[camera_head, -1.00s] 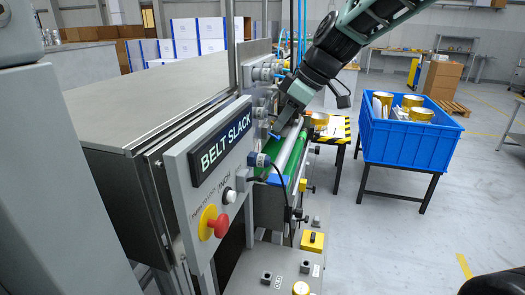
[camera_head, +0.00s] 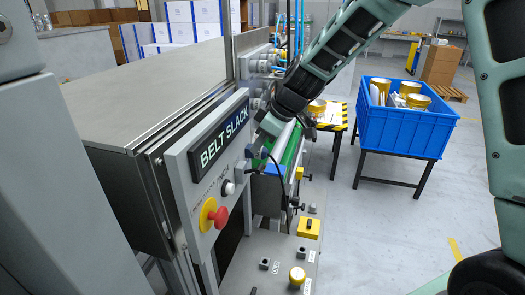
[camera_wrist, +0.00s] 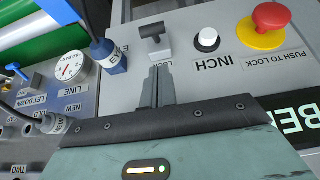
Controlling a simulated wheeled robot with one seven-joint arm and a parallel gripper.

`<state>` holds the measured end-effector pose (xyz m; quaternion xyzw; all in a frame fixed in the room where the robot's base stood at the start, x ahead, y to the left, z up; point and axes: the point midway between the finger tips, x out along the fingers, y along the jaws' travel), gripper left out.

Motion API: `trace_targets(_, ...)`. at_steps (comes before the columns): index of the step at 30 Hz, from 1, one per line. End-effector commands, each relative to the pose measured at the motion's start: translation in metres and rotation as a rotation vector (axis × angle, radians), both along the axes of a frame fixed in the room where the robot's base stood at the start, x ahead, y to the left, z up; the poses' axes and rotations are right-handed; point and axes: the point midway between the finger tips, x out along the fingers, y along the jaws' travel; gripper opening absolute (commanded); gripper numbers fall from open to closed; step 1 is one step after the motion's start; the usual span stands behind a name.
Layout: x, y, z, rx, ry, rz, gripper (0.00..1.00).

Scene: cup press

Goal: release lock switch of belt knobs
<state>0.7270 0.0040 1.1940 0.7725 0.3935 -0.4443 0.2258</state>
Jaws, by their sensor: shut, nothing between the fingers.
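A black T-shaped switch handle (camera_wrist: 152,31) stands on a pale block on the grey control panel in the wrist view. It appears to be the lock switch; its label is not clearly readable. In the head view, the switch area (camera_head: 242,169) lies low on the panel's right side, small and hard to make out. My gripper (camera_wrist: 156,71) is shut and empty, its fingertips just short of the switch block in the wrist picture. I cannot tell whether they touch it. In the head view, my gripper (camera_head: 258,143) is beside the panel's right edge, its tips partly hidden.
A white INCH button (camera_wrist: 207,39) and a red push-to-lock button (camera_wrist: 271,16) are right of the switch. A blue cable plug (camera_wrist: 107,54) and a gauge (camera_wrist: 69,67) are left. The BELT SLACK sign (camera_head: 219,133) is close to my gripper. A blue crate (camera_head: 403,133) stands farther right.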

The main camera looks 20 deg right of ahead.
Motion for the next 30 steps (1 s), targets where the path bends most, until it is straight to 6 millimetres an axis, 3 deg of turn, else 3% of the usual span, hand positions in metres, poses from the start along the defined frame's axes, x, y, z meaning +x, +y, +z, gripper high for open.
trace_targets(9, -0.006, -0.007, -0.035, 0.001, 0.002, 0.0, 0.0)
trace_targets(30, -0.006, -0.009, -0.045, 0.017, -0.014, -0.001, 0.0)
